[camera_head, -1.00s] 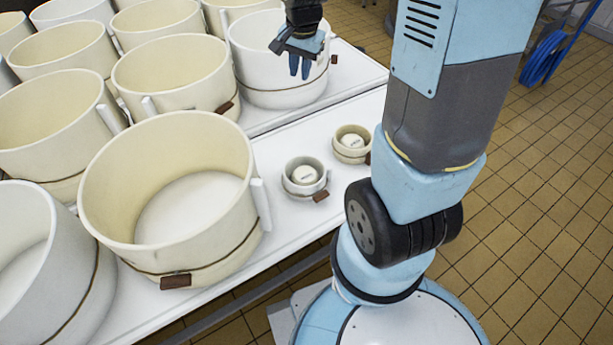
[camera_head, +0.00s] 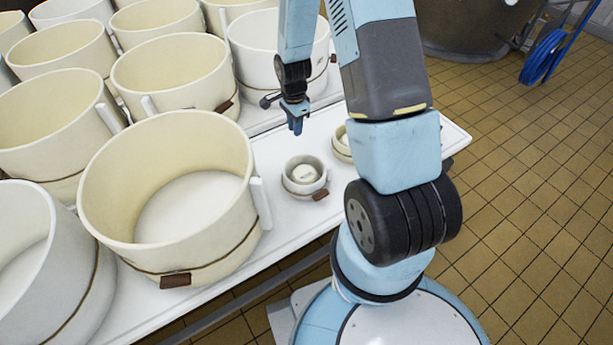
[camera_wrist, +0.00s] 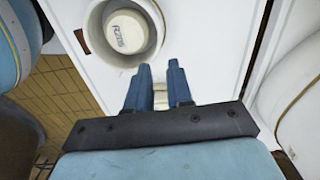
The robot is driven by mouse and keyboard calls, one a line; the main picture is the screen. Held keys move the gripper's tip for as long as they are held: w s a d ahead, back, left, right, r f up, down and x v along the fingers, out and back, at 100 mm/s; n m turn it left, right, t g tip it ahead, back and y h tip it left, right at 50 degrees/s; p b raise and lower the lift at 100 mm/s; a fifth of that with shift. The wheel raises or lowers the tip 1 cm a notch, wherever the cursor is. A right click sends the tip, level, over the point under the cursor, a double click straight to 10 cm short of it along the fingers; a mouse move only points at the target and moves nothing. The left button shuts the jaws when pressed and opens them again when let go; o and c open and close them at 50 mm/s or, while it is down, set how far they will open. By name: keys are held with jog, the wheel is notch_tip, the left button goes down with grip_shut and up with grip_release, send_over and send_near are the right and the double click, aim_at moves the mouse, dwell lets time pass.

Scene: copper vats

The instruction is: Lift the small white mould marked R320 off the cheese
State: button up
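A small white round mould (camera_head: 291,182) stands upright on the white table, with a pale cheese (camera_head: 305,174) inside it and a brown tag at its front. The mould also shows at the top of the wrist view (camera_wrist: 97,40). There the cheese (camera_wrist: 126,32) carries turned lettering that starts with R; I cannot read the rest surely. My gripper (camera_head: 296,128) is above the table, behind the mould in the head view, fingers pointing down. In the wrist view my gripper (camera_wrist: 159,72) has its fingers apart, with the mould beyond their tips. It appears empty and not touching the mould.
A second small, cream mould (camera_head: 341,152) stands to the right, partly hidden by my arm. A large cream vat (camera_head: 165,190) stands close on the left, and a large white vat (camera_head: 262,60) behind my gripper.

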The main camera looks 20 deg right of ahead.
send_near(295, 156)
jog(key=f, duration=0.5)
jog(key=shift+w+d+f, duration=0.1)
jog(key=shift+w+d, duration=0.1)
jog(key=shift+d, duration=0.1)
jog(key=shift+a+f, duration=0.15)
jog(key=shift+f, duration=1.15)
jog(key=shift+a+f, duration=0.1)
jog(key=shift+f, duration=1.2)
grip_shut()
